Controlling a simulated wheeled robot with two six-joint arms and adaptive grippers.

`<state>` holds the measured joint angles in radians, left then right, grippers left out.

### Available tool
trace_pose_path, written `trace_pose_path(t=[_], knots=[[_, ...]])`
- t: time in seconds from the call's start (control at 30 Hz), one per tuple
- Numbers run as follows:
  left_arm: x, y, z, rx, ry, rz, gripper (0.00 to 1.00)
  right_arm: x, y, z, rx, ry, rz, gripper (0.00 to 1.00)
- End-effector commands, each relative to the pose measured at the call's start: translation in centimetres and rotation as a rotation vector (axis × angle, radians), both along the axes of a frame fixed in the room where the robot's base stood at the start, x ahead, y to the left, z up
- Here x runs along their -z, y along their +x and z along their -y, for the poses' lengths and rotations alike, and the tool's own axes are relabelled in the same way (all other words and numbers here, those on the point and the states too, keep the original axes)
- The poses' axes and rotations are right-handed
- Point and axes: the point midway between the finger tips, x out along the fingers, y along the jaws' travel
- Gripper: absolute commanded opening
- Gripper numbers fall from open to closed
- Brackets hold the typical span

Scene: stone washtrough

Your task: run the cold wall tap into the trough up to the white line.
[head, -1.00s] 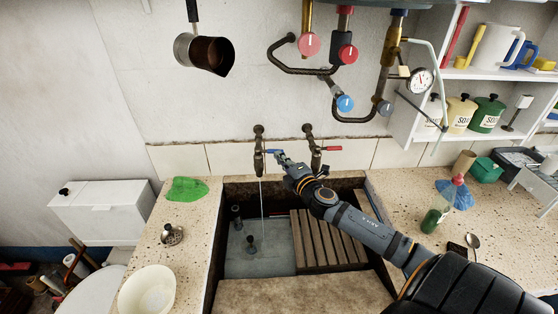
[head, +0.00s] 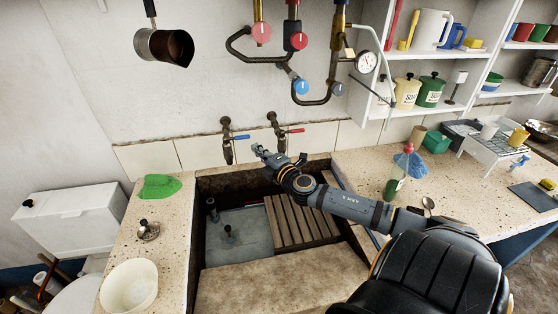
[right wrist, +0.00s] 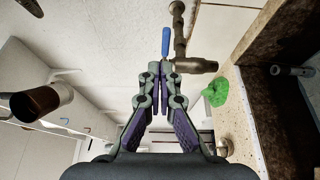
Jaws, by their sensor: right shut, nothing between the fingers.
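The cold wall tap (head: 227,145), with a blue lever (head: 242,137), is on the wall above the trough (head: 192,262). No stream shows below its spout now. The trough holds grey-blue water or shows a grey-blue floor (head: 250,240); I cannot tell its depth, and I cannot make out the white line. My right gripper (head: 258,149) is shut and empty, to the right of the cold tap and below its lever in the picture. In the right wrist view its fingertips (right wrist: 160,68) are just short of the blue lever (right wrist: 165,42); contact cannot be told.
A red-levered tap (head: 278,133) is right of the cold one. A slatted wooden board (head: 290,222) covers the trough's right part. An upright plug or pipe (head: 228,233) stands inside. A green cloth (head: 158,187), strainer (head: 148,230) and cream bowl (head: 128,287) lie on the left counter.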

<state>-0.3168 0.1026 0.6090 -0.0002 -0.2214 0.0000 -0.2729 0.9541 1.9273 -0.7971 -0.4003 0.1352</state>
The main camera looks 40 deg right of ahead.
Motion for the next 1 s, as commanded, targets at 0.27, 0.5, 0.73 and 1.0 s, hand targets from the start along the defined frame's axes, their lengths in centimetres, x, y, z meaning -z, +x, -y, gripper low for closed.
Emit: trace_pose_path(t=[0.27,0.5,0.73,1.0], knots=[[-2.6,3.2,3.0,-0.010,-0.037,0.049,0.89,-0.6,-3.7,0.6,-0.007,-0.008,-0.008,0.00],[-5.5,2.6,1.7,-0.005,-0.021,0.040,0.89,-0.5,-7.0,1.5,-0.005,0.000,-0.001,0.00],[-5.6,1.3,1.4,-0.005,-0.018,0.020,0.89,0.0,-7.8,1.6,-0.007,0.003,0.003,0.00],[-5.6,1.7,1.7,-0.006,-0.022,0.026,0.89,0.0,-7.7,1.6,-0.006,0.003,0.003,0.00]])
